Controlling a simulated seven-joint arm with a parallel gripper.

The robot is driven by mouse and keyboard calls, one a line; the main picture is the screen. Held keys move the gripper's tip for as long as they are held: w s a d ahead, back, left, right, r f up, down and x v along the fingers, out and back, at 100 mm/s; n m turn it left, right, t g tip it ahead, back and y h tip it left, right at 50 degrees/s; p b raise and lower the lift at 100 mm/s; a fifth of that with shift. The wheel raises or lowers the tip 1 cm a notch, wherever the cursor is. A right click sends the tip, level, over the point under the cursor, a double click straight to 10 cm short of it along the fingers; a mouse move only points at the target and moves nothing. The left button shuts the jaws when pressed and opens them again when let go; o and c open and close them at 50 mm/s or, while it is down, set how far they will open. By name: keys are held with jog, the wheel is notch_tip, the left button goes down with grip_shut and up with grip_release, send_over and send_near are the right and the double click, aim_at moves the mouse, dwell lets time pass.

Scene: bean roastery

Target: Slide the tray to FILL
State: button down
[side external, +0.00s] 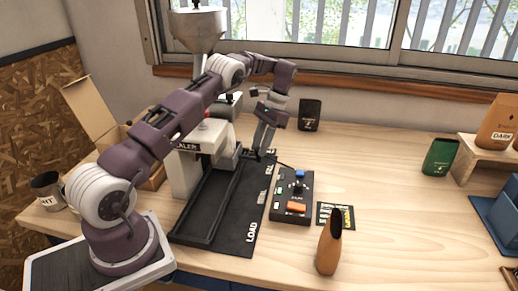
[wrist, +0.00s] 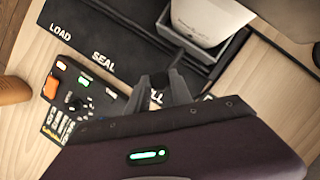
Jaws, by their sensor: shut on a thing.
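The black tray (wrist: 187,43) shows in the wrist view, with a pale, open-topped bag (wrist: 209,20) standing in it. My gripper (wrist: 166,92) is shut at the tray's near side; the grasped part is hidden between the fingers. The FILL label on the black track board (wrist: 88,38) is partly covered by my fingers, so the tray is beside FILL. LOAD and SEAL are clear of it. In the side view my gripper (side external: 262,153) is low at the far end of the board (side external: 240,228), and my arm hides the tray.
A brown bag (side external: 329,245) stands in front. The sealer (side external: 187,170) and a metal hopper (side external: 198,28) are at the left. The table's middle right is clear.

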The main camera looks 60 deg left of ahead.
jog(key=shift+w+a, duration=0.2)
jog(key=c, duration=1.1)
grip_release()
jog(key=shift+c, duration=0.2)
notch_tip(320, 180, up, 8)
jog(key=shift+r, duration=1)
